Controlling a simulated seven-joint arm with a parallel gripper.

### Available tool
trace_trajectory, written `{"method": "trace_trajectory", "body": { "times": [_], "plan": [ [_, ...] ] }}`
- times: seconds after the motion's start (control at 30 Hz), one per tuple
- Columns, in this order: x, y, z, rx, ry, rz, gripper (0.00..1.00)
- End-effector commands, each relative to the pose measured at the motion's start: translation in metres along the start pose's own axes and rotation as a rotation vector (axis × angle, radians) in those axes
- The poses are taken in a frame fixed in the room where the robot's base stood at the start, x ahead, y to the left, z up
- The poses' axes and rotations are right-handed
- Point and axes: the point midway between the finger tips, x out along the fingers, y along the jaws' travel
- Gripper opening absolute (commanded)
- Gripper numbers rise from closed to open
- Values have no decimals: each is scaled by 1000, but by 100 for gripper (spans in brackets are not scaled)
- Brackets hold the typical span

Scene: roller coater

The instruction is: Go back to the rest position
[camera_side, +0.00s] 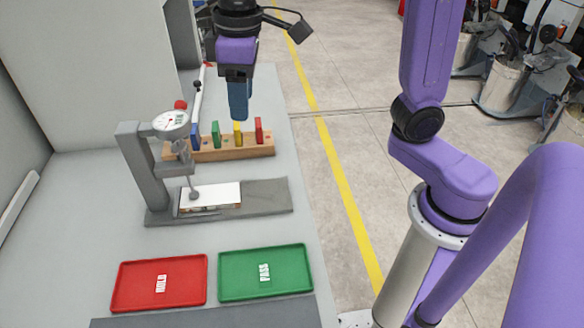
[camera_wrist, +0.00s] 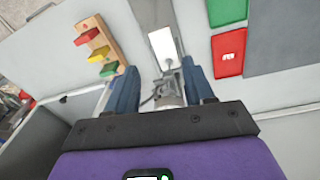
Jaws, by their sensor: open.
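The gauge stand and a white-topped plate (camera_wrist: 164,46) show below and beyond the fingers. In the side view the white-topped plate (camera_side: 216,194) lies on the grey base of the dial gauge (camera_side: 171,123), with the gauge's tip at its left part.
The wooden rack (camera_side: 222,153) holds several coloured pieces behind the gauge. A red HOLD tray (camera_side: 160,298) and a green PASS tray (camera_side: 264,286) lie at the front, both empty apart from labels. The bench's right edge borders open floor (camera_side: 352,130).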

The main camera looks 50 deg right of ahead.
Motion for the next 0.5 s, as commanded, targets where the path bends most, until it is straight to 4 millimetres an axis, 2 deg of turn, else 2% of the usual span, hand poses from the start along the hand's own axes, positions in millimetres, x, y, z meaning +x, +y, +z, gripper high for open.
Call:
{"method": "trace_trajectory", "body": {
  "times": [0.03,0.5],
  "plan": [
    [7,-3,17,-35,-3,-6,53],
    [74,-24,176,-357,-20,-59,53]
  ]
}}
